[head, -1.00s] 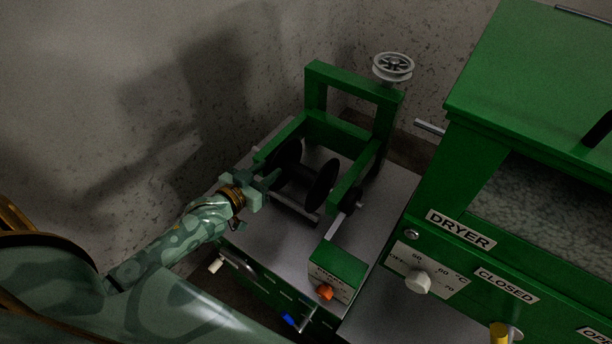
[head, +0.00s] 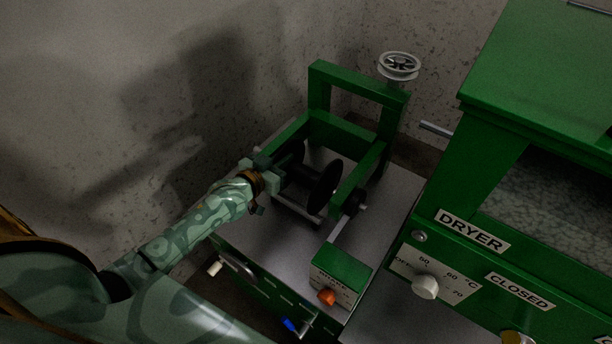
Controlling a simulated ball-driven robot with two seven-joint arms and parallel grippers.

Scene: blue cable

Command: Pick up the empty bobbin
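The empty bobbin (head: 324,187) is black, with two round flanges and a bare core. It sits in the green winder frame (head: 321,90) on a grey-topped machine. My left gripper (head: 278,172) is at the bobbin's left flange, partly covering it. Its fingers are small and dark here, so I cannot tell whether they are open or shut, or whether they touch the bobbin. My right gripper is not in view.
The green dryer (head: 470,232) stands close on the right, labelled CLOSED. A green control box with an orange knob (head: 327,297) is in front of the bobbin. A grey pulley wheel (head: 399,66) is behind the frame. A speckled wall closes off the left.

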